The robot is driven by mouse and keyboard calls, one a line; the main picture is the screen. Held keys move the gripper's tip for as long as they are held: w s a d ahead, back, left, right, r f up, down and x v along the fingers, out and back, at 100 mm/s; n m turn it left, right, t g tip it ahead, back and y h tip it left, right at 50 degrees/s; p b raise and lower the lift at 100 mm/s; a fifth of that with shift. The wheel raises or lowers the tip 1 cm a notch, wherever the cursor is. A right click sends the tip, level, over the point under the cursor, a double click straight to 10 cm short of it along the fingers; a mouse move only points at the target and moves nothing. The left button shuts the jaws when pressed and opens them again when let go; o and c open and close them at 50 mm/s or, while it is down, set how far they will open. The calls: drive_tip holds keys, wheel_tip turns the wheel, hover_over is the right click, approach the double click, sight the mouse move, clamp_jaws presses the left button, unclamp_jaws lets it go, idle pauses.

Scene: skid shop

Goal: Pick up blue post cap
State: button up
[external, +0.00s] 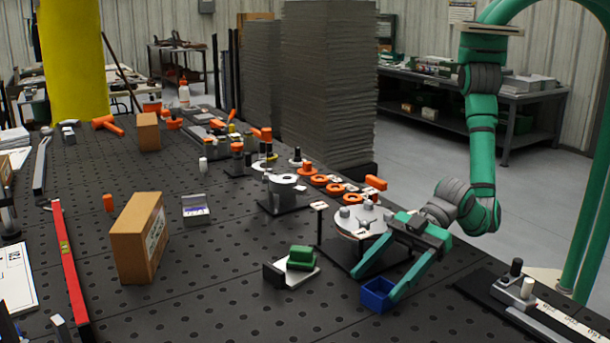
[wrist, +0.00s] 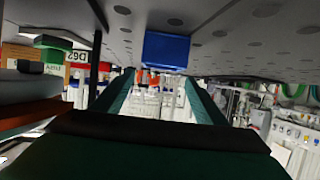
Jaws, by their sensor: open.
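The blue post cap (external: 376,297) is a small, square, box-like piece on the dark perforated table, near the front. My gripper (external: 375,286) reaches down to it from the upper right. Its two green fingers are spread apart, one tip at the cap's left and the other at its right edge. In the wrist view the blue cap (wrist: 166,50) shows in front of and between the open fingertips (wrist: 158,76). Nothing is held. Whether a finger touches the cap cannot be told.
A green block (external: 301,256) on a light plate lies left of the cap. A round fixture (external: 362,218) stands close behind my fingers. A dark rail with posts (external: 515,292) lies to the right. A cardboard box (external: 138,240) stands further left. The table's front middle is clear.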

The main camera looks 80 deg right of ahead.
sight(372, 293)
drive_tip(key=a+f, duration=0.1)
drive_tip(key=w+f, duration=0.1)
drive_tip(key=shift+w+a+f, duration=0.15)
drive_tip(key=shift+a+f, duration=0.15)
drive_tip(key=shift+a, duration=0.05)
drive_tip(key=shift+w+a+f, duration=0.1)
drive_tip(key=shift+w+a, duration=0.1)
drive_tip(key=shift+a, duration=0.05)
drive_tip(key=c, duration=1.1)
